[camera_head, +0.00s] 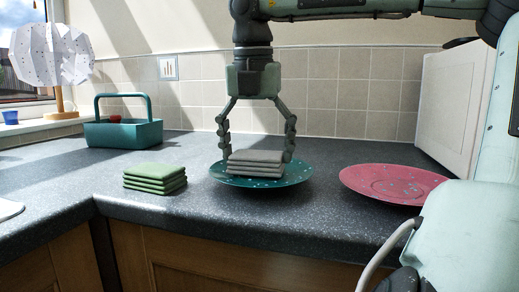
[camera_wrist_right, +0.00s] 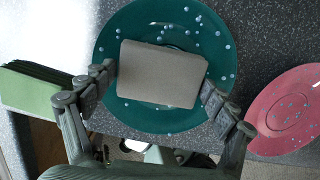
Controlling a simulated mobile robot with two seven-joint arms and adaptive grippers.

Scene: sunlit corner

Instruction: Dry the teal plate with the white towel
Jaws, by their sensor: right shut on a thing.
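The teal plate (camera_head: 294,177) lies on the dark counter with pale drops on it; its face also shows in the wrist view (camera_wrist_right: 216,57). The folded white towel (camera_head: 256,158), greyish in this light, is on or just over the middle of the plate; I cannot tell whether it touches. My right gripper (camera_head: 257,160) comes down from above with a finger on each side of the towel and is shut on it. In the wrist view the towel (camera_wrist_right: 160,74) sits between the fingertips. My left gripper is not in view.
A pink plate (camera_head: 395,184) with drops lies right of the teal plate. A folded green towel stack (camera_head: 155,179) lies to the left. A teal caddy (camera_head: 124,132) stands at the back left, and a white box-like appliance (camera_head: 455,110) at the back right. The counter's front edge is close.

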